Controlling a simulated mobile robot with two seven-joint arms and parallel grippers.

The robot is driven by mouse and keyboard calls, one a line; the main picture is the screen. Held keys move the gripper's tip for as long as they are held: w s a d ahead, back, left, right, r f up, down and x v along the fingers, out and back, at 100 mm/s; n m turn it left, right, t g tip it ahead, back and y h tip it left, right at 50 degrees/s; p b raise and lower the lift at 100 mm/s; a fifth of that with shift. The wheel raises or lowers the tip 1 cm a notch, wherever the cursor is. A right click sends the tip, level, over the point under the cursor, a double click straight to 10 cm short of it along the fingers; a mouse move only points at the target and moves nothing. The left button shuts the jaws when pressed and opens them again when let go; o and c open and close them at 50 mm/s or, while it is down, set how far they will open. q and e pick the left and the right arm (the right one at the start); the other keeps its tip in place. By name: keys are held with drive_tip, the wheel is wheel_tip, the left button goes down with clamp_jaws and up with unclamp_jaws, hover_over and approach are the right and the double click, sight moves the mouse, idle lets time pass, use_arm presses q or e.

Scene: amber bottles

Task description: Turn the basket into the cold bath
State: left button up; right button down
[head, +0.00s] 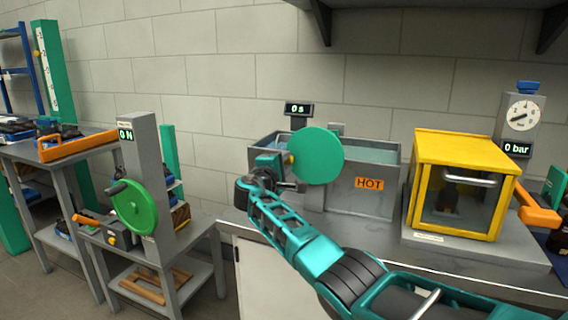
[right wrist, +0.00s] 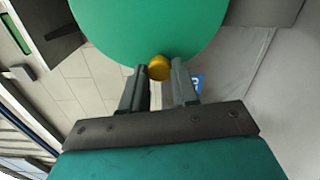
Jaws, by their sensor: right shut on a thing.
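A green disc (head: 320,156) with a small yellow knob (head: 290,160) stands at the front of a grey bath tank. The tank's right part (head: 376,190) holds bluish liquid and has an orange HOT label (head: 369,183). My right gripper (head: 284,163) is at the disc's left edge, shut on the yellow knob. In the right wrist view the knob (right wrist: 159,67) sits between the fingertips, below the green disc (right wrist: 150,25). A blue label (right wrist: 197,83) is partly hidden behind a finger. I cannot make out the basket. My left gripper is out of view.
A display (head: 299,109) behind the tank reads 0 s. A yellow glass-fronted box (head: 462,180) and a pressure gauge (head: 523,112) stand to the right. A green handwheel (head: 134,207) on a bench is at left. An overhead shelf (head: 400,12) is above.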

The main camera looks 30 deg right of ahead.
drive_tip(key=shift+f, duration=0.25)
drive_tip(key=c, duration=1.2)
unclamp_jaws()
drive_tip(key=o, duration=0.3)
drive_tip(key=shift+r, duration=0.2)
drive_tip(key=shift+o, duration=0.2)
drive_tip(key=shift+s+a, duration=0.1)
drive_tip(key=p+v, duration=0.1)
drive_tip(key=v, duration=1.1)
drive_tip(key=shift+s+a, duration=0.2)
drive_tip(key=shift+a, duration=0.1)
